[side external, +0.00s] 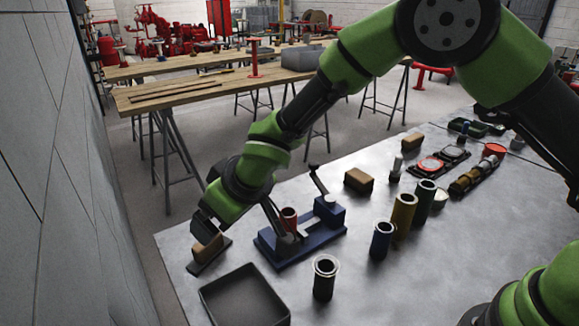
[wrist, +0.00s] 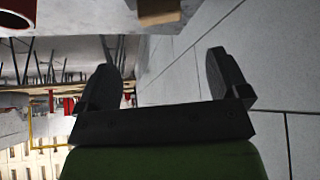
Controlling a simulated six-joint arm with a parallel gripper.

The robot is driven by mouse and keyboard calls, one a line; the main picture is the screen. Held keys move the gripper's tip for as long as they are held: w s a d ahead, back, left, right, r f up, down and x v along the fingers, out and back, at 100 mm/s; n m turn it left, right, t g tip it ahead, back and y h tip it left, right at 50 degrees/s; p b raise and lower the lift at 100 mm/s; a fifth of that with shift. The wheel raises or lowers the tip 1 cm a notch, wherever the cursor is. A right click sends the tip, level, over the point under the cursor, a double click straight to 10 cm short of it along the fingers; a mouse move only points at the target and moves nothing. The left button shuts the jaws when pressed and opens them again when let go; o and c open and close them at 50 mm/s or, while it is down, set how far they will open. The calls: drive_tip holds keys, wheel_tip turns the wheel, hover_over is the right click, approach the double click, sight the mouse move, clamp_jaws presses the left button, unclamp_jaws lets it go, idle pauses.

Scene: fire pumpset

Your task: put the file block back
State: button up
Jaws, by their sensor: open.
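A tan block (side external: 207,248), probably the file block, stands on a narrow dark base (side external: 210,260) near the left edge of the grey table. My gripper (side external: 203,228) is just above and beside it, partly covering it in the side view. In the wrist view my gripper (wrist: 168,82) is open with nothing between its fingers. A tan block (wrist: 158,10) shows beyond the fingertips at the top edge, cut off by the frame.
A blue fixture (side external: 300,240) with upright levers and a red cylinder (side external: 289,220) stands close to the right of my gripper. A dark tray (side external: 243,298) lies in front. Several open tubes stand further right, one dark (side external: 325,279). Another brown block (side external: 358,180) lies behind.

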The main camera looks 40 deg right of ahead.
drive_tip(key=s+d+r+m+h, duration=0.1)
drive_tip(key=s+d+r+m, duration=0.1)
drive_tip(key=s+d+r, duration=0.4)
drive_tip(key=s+d+r+m+h, duration=0.1)
drive_tip(key=d+r+m, duration=0.2)
drive_tip(key=d+r, duration=0.6)
drive_tip(key=s+d+r+m, duration=0.1)
drive_tip(key=s+d+r, duration=0.1)
drive_tip(key=s, duration=0.7)
drive_tip(key=s+d+r+m+t+y, duration=0.1)
drive_tip(key=s+d+r+m, duration=0.1)
drive_tip(key=s, duration=0.7)
drive_tip(key=shift+d+r, duration=0.15)
drive_tip(key=shift+r, duration=0.05)
